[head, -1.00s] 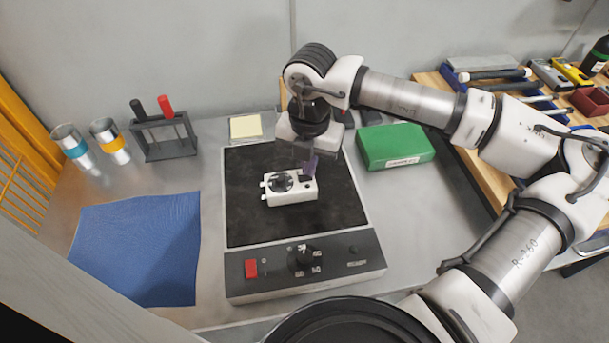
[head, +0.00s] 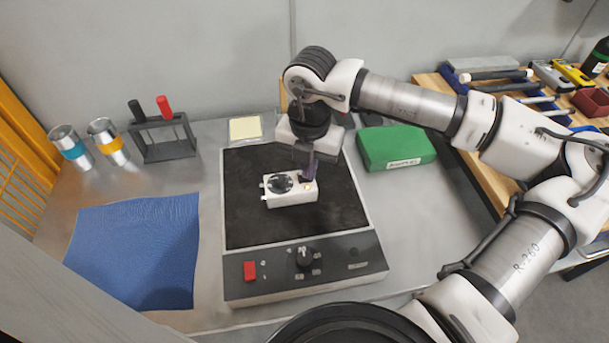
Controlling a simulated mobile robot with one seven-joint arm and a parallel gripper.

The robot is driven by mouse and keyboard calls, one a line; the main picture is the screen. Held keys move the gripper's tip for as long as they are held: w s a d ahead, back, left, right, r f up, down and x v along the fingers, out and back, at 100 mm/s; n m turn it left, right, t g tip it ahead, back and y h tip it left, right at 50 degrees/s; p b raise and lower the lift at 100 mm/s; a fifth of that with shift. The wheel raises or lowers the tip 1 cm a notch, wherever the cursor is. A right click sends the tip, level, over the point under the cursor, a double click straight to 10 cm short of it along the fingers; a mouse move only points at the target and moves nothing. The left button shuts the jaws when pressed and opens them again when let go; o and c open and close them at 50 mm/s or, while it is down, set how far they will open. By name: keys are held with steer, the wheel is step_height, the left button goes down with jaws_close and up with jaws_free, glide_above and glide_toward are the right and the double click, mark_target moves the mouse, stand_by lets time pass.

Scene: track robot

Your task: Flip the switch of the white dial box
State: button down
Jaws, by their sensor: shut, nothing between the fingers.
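The white dial box (head: 296,199) lies on the black top plate (head: 250,228) of a dark bench device. A round black dial (head: 281,183) sits on the left part of its top face. My gripper (head: 308,173) points down over the right part of the box, its fingers shut and empty. The fingertips are at or very near the box top; I cannot tell if they touch. The switch is not clear here, as the fingers cover that spot.
The device's front panel has a red switch (head: 250,271) and a black knob (head: 304,257). A green box (head: 396,147) stands right of the plate. A blue cloth (head: 135,250) lies left. A dark rack (head: 163,138) and two metal cups (head: 107,143) stand behind it.

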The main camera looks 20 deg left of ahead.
steer(key=shift+r+p, duration=1.15)
steer(key=shift+r, duration=2.25)
